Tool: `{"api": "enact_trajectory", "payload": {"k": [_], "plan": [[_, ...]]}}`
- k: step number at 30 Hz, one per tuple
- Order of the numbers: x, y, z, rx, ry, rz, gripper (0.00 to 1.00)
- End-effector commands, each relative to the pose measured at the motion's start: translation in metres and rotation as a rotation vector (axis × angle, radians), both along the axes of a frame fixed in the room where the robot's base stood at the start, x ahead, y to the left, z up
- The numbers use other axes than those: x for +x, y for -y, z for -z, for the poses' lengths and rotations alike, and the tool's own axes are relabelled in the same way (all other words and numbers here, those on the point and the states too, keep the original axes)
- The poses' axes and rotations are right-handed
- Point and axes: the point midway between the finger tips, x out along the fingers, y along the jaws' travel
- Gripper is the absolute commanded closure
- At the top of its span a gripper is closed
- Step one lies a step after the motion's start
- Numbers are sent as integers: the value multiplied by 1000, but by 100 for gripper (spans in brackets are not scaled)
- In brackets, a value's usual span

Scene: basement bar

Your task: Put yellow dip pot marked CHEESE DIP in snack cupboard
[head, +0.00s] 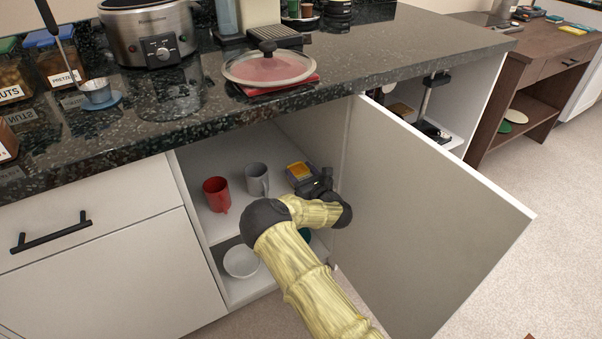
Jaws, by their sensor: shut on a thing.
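The yellow dip pot (298,171) is inside the open cupboard (213,226) under the counter, above or at its upper shelf. My gripper (303,180) reaches in past the open door and is shut on the pot. The pot shows a yellow face with dark edges; its lettering is too small to read. I cannot tell whether the pot touches the shelf. My gripper's fingers are dark, small and partly hidden behind the arm.
A red mug (216,194) and a grey mug (257,180) stand left of the pot on the same shelf. A white bowl (240,262) is on the lower shelf. The cupboard door (440,215) stands open close on the right. The granite counter (185,105) overhangs the opening.

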Motion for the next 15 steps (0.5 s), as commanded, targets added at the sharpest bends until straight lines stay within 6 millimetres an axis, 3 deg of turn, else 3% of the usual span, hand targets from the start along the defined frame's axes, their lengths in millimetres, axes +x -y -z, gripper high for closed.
{"api": "enact_trajectory", "payload": {"k": [2,3,5,15], "plan": [[0,0,2,1,1,-1,73],[0,-1,1,0,0,-1,36],[0,-1,1,0,0,-1,24],[-2,-7,0,0,0,-9,22]]}}
